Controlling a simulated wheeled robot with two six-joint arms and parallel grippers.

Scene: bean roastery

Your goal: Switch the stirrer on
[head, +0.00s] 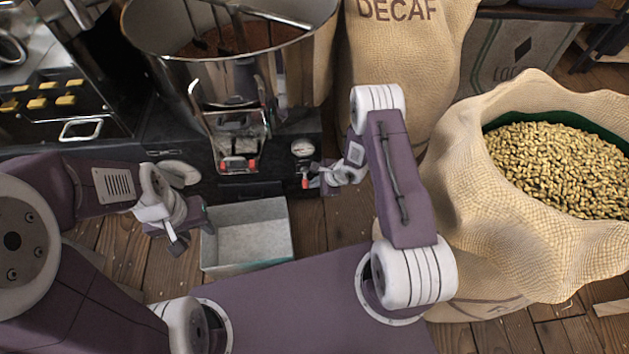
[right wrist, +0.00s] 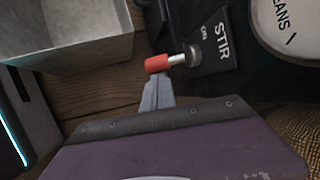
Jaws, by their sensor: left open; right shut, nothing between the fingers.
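The stir switch is a small lever with a red knob (right wrist: 158,64) on a metal stem, on a dark panel (right wrist: 215,45) lettered "STIR" and "ON" in the right wrist view. The knob also shows in the head view (head: 305,183), low on the machine's front. My right gripper (right wrist: 157,85) is shut and empty, its tips right at the knob; whether they touch is unclear. It also shows in the head view (head: 317,178). The stirrer (head: 232,35) stands in the round metal drum at the top. My left gripper (head: 190,232) is open and empty, left of the grey bin.
The open grey bin (head: 245,238) is on the plank floor below the machine. A DECAF sack (head: 405,50) and an open bean sack (head: 500,240) crowd the right.

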